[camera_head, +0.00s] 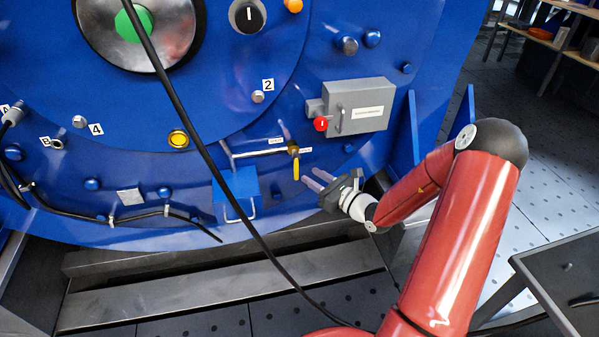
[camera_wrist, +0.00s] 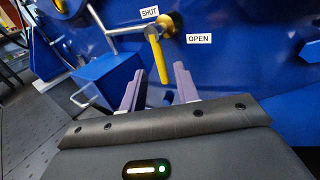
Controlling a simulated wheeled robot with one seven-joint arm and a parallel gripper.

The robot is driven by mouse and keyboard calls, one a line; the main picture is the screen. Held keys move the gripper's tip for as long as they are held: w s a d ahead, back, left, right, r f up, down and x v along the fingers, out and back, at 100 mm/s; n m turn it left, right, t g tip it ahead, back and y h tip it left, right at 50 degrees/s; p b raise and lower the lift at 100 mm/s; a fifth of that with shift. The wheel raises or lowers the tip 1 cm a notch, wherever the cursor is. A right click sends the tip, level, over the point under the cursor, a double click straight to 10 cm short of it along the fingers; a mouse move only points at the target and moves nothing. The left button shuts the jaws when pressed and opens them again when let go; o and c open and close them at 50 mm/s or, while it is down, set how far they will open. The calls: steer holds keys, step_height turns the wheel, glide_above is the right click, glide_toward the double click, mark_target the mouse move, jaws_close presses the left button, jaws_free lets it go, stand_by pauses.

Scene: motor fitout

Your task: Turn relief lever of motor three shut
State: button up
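The relief lever (camera_head: 296,170) is a yellow handle on a brass valve on the blue motor face; it hangs down in the head view. In the wrist view the yellow lever (camera_wrist: 158,55) slants slightly, with a "SHUT" label (camera_wrist: 149,12) at its upper left and an "OPEN" label (camera_wrist: 198,38) to its right. My gripper (camera_head: 313,180) is just right of and below the lever in the head view. In the wrist view its purple fingers (camera_wrist: 159,86) are spread apart and empty, with the lever's lower end seen between them; whether it lies between them in depth is unclear.
A grey box (camera_head: 358,107) with a red knob (camera_head: 320,124) is above my gripper. A blue box with a handle (camera_head: 236,190) juts out left of the lever. A black cable (camera_head: 215,180) crosses the head view. A metal step (camera_head: 180,300) runs below.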

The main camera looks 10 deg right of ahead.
mark_target(296, 180)
steer(key=x, duration=0.7)
steer(key=shift+w+a, duration=0.1)
steer(key=shift+a, duration=0.1)
jaws_close()
